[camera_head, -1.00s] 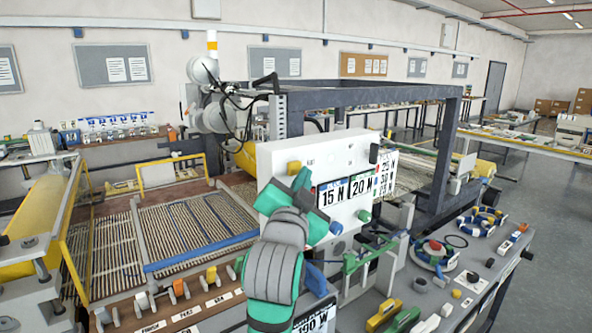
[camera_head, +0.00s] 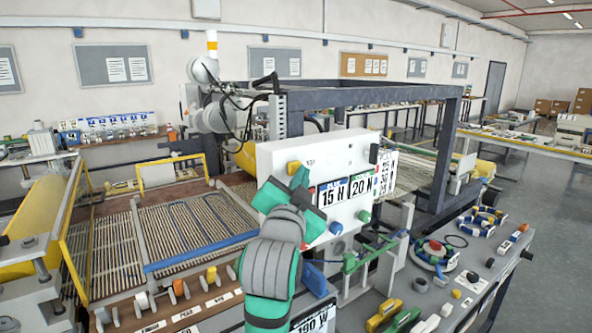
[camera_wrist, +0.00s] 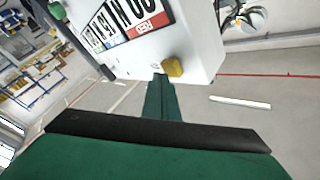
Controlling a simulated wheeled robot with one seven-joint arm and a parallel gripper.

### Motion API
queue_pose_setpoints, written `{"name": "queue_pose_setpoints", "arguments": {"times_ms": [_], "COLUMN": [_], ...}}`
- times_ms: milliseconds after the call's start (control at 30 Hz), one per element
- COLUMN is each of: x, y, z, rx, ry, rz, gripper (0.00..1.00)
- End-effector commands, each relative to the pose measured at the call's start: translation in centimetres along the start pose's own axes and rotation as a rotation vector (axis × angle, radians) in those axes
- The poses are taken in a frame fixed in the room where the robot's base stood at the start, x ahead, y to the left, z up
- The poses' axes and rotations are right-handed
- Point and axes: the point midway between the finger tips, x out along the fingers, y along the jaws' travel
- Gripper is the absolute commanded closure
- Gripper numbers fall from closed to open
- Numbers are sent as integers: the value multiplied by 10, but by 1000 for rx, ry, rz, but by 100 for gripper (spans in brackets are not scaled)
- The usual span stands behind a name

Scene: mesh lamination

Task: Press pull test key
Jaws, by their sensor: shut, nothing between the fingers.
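A white box-shaped panel (camera_head: 330,160) stands in mid-scene with "15 N" and "20 N" displays (camera_head: 346,190) on its face. A yellow key (camera_head: 294,168) sits at its upper left, with small lettering beside it that I cannot read. The wrist view shows this yellow key (camera_wrist: 173,67) near the panel's edge. My green gripper (camera_head: 299,177) is at the panel's left part, just below the yellow key. In the wrist view my shut, empty fingertips (camera_wrist: 160,80) are right beside the key; I cannot tell whether they touch it. I cannot make out which key is labelled pull test.
The panel also carries a black key (camera_head: 374,153), a green key (camera_head: 364,216) and a blue key (camera_head: 336,228). A bench on the right (camera_head: 470,265) holds several small tools. A mesh bed (camera_head: 190,228) with a blue bar lies to the left, behind a row of coloured levers.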

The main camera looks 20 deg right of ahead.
Motion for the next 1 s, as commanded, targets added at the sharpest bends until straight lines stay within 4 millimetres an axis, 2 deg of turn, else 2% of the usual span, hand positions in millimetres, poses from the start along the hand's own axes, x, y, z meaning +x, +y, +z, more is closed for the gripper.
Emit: {"name": "queue_pose_setpoints", "arguments": {"times_ms": [1000], "x": [6], "y": [-4], "z": [5], "rx": [0], "ry": [-1], "rz": [0], "gripper": [100]}}
